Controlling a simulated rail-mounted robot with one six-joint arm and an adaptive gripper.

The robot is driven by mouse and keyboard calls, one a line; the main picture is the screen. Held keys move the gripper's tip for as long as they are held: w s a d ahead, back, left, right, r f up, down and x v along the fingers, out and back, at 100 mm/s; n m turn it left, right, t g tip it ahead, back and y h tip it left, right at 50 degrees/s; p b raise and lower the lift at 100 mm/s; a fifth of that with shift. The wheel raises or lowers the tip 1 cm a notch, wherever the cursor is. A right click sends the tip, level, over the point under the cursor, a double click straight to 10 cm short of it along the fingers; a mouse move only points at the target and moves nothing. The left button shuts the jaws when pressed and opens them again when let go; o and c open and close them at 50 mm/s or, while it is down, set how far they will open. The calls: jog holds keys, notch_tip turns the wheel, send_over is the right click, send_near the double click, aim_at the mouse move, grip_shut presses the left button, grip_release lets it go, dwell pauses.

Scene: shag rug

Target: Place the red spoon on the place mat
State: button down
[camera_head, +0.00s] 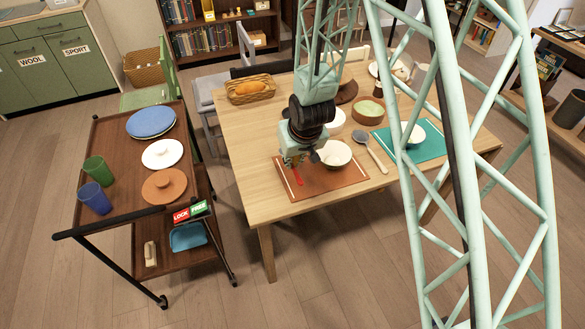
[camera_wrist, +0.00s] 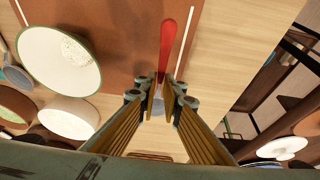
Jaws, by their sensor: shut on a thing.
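My gripper (camera_head: 296,159) is shut on the red spoon (camera_wrist: 170,42). Its fingertips (camera_wrist: 164,84) show close around it in the wrist view. The spoon's red handle sticks out beyond the fingertips, and a grey part shows between the fingers. In the head view the red end (camera_head: 299,178) shows just below my gripper, over the left part of the brown place mat (camera_head: 327,189). The mat also shows behind the spoon in the wrist view (camera_wrist: 120,40). I cannot tell whether the spoon touches the mat. A white bowl (camera_head: 335,153) stands on the mat, right of my gripper.
A large grey spoon (camera_head: 372,153) lies right of the mat. A teal mat (camera_head: 432,149) with a bowl (camera_head: 415,134) is further right. A bread basket (camera_head: 250,89) stands at the table's back left. A trolley (camera_head: 118,206) with plates and cups stands left of the table.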

aim_at(293, 168)
jog(key=shift+f+b, duration=0.4)
jog(key=shift+f, duration=1.35)
jog(key=shift+f, duration=0.15)
jog(key=c, duration=2.8)
grip_release()
jog(key=shift+v, duration=1.2)
jog(key=shift+p+v, duration=0.9)
jog(key=shift+v, duration=4.05)
jog(key=shift+a, duration=0.1)
